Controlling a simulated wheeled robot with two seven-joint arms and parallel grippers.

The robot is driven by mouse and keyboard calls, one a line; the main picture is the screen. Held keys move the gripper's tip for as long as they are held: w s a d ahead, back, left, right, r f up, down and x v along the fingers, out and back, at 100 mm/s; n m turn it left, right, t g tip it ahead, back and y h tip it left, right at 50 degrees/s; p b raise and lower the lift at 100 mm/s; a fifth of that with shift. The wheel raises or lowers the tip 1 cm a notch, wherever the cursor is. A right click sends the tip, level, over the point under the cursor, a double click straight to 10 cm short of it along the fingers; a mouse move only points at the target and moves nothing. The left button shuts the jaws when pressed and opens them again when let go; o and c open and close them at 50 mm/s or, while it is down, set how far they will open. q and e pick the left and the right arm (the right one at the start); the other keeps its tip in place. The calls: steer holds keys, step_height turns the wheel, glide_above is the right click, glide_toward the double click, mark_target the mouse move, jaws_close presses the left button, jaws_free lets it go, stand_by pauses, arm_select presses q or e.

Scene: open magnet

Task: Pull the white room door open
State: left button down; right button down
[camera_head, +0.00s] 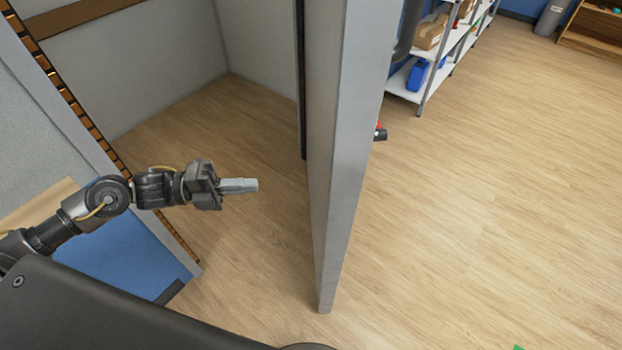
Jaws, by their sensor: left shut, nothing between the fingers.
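The white room door (353,130) stands swung out, seen nearly edge-on, with its bottom corner low in the middle of the head view. The open doorway shows to its left, with the wooden floor inside. My left gripper (256,185) is shut and empty, pointing right, in the doorway opening to the left of the door. A gap shows between its fingertips and the door. No handle can be made out for certain; a small red and black piece (380,132) shows at the door's right side. My right gripper is not in view.
The door frame (95,130) with a striped edge runs down the left, near my left arm. A blue panel (125,255) is below it. A shelf unit (425,80) with boxes stands at the back right. The wooden floor at right is clear.

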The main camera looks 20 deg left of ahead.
mark_target(327, 180)
arm_select(q)
steer(key=p+x, duration=0.3)
steer(key=x, duration=0.3)
steer(key=p+x, duration=0.3)
steer(key=x, duration=0.3)
steer(key=shift+w+d+r, duration=0.2)
steer(key=shift+w+d, duration=0.1)
steer(key=shift+w+d+f, duration=0.2)
steer(key=shift+d, duration=0.35)
